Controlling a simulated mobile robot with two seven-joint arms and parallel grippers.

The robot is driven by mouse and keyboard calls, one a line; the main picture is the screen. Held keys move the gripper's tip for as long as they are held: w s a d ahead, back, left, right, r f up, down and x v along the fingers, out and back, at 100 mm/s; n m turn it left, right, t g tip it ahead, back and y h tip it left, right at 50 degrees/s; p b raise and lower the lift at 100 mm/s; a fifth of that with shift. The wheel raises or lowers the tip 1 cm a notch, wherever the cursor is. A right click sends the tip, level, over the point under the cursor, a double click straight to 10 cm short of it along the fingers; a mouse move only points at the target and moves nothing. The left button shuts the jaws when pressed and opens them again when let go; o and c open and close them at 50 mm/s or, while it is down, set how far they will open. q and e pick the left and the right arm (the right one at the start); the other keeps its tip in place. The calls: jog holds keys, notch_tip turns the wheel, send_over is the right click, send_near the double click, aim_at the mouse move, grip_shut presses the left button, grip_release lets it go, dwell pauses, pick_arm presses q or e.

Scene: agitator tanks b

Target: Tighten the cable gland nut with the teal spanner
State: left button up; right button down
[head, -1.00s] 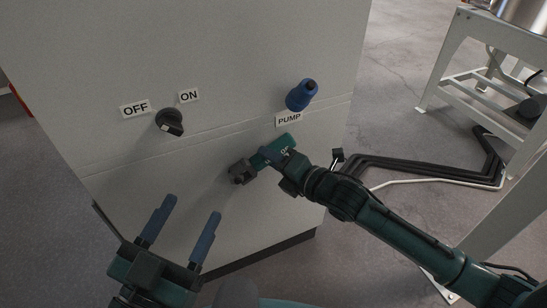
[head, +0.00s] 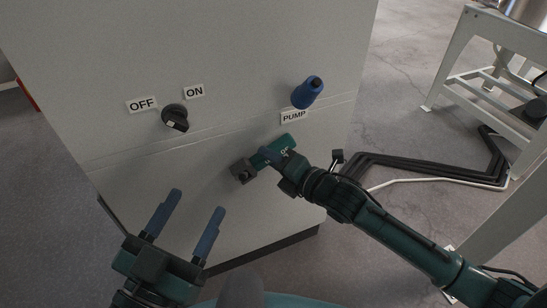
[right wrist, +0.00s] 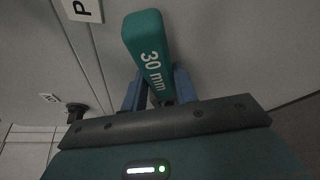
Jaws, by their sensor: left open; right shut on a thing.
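The teal spanner (head: 283,144) is in my right gripper (head: 267,156), in front of the cabinet and below the PUMP label. Its dark jaw end (head: 243,171) points to the left. In the right wrist view the spanner's handle (right wrist: 148,45), marked 30 mm, stands between the blue fingers (right wrist: 160,88) of my right gripper, which are shut on it. The blue cable gland (head: 307,93) sticks out of the cabinet face above the PUMP label, apart from the spanner. My left gripper (head: 188,226) is open and empty at the lower left, in front of the cabinet.
The grey cabinet (head: 230,50) fills the middle. A black rotary switch (head: 175,117) sits by the OFF and ON labels. A PUMP label (head: 293,117) is under the gland. A white stand (head: 455,75) and black floor pipes (head: 430,170) are at the right.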

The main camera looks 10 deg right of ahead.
jog(key=shift+r+p, duration=0.15)
jog(key=shift+p, duration=0.2)
dwell(0.5)
jog(key=shift+w+d+f+m+y+b, duration=0.15)
jog(key=shift+f+m+y+b, duration=0.1)
jog(key=shift+f+m+b, duration=0.25)
jog(key=shift+d+f+m+y+b, duration=0.1)
jog(key=shift+f+m+y+b, duration=0.2)
jog(key=shift+m+b, duration=0.2)
